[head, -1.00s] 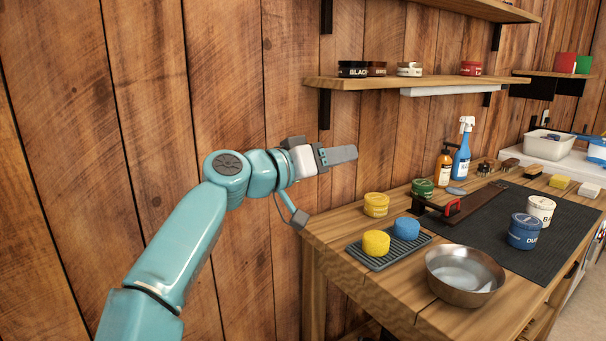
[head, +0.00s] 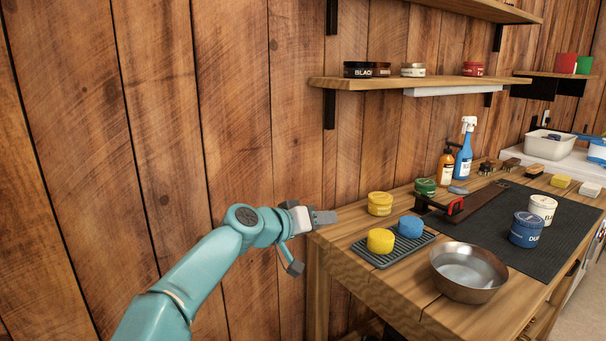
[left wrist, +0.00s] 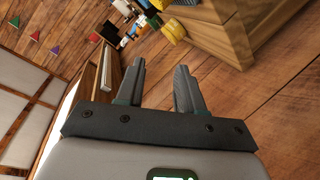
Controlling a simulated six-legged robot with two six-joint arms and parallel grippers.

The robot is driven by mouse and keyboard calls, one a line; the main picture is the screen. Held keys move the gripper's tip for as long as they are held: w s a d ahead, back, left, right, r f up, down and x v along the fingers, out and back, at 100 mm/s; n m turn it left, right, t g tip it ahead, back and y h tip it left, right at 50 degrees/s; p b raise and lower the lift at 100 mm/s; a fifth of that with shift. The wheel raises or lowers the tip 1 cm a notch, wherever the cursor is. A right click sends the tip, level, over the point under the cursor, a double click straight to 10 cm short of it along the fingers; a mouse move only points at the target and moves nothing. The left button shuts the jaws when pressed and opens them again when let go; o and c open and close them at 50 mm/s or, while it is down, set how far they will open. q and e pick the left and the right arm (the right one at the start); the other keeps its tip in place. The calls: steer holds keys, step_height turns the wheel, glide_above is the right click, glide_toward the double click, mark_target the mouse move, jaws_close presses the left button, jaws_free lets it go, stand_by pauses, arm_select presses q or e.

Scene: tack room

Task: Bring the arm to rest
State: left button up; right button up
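My left gripper (head: 324,217) is at the left end of the workbench in the head view, just off the bench's left edge and close to the wooden wall. In the left wrist view its two fingers (left wrist: 160,88) stand apart with nothing between them. My left arm (head: 205,262) comes up from the bottom left and is bent. My right arm and gripper are not in view.
The workbench (head: 405,293) holds a yellow tin (head: 380,203), a ribbed tray (head: 364,255) with yellow and blue sponges, a metal bowl (head: 467,273), and a dark mat (head: 510,262) with tins. A shelf (head: 400,82) runs above. The wall area left of the bench is clear.

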arm_select(q)
steer(key=a+f+n+g+y, duration=0.1)
steer(key=a+f+n+y, duration=0.2)
steer(key=f, duration=1.3)
steer(key=s+a+f+g+y, duration=0.1)
steer(key=s+a+f, duration=0.25)
steer(key=f, duration=0.45)
steer(key=s+a+f+g+y, duration=0.2)
steer(key=s+f, duration=0.3)
steer(key=f, duration=0.3)
steer(key=s+a+f+g+y, duration=0.1)
steer(key=s+a+f, duration=0.2)
steer(key=s+f, duration=0.35)
steer(key=s+a+f+g, duration=0.15)
steer(key=s+f, duration=0.25)
steer(key=s, duration=0.5)
steer(key=s+a+f+n+g, duration=0.1)
steer(key=s+f+g, duration=0.15)
steer(key=s, duration=0.75)
steer(key=s+a+f+g, duration=0.15)
steer(key=s+f, duration=0.25)
steer(key=s, duration=0.5)
step_height(320, 180, up, 16)
steer(key=p, duration=1.6)
steer(key=shift+s+t, duration=0.2)
steer(key=shift+t, duration=0.25)
